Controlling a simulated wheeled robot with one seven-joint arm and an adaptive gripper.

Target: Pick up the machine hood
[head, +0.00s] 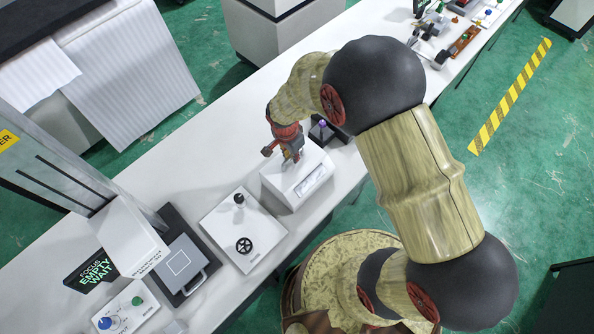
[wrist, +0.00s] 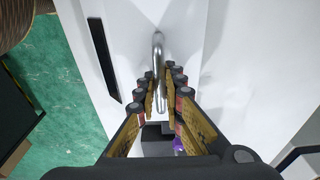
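The machine hood looks to be the white box-like cover (head: 297,180) standing on the long white bench in the head view. Its white top (wrist: 165,22) fills the upper middle of the wrist view, with a dark slot on its left. A curved metal handle (wrist: 158,48) rises from it. My gripper (head: 290,157) is at the top of the hood, pointing down. In the wrist view its fingers (wrist: 160,78) lie on both sides of the handle, close to it. Whether the pads touch the handle cannot be told.
A white panel with a black knob and handwheel (head: 243,228) lies left of the hood. A dark block with a purple top (head: 322,130) is close behind it. A grey plate device (head: 185,262) and a button box (head: 123,312) stand farther left. The green floor (head: 520,120) is open at right.

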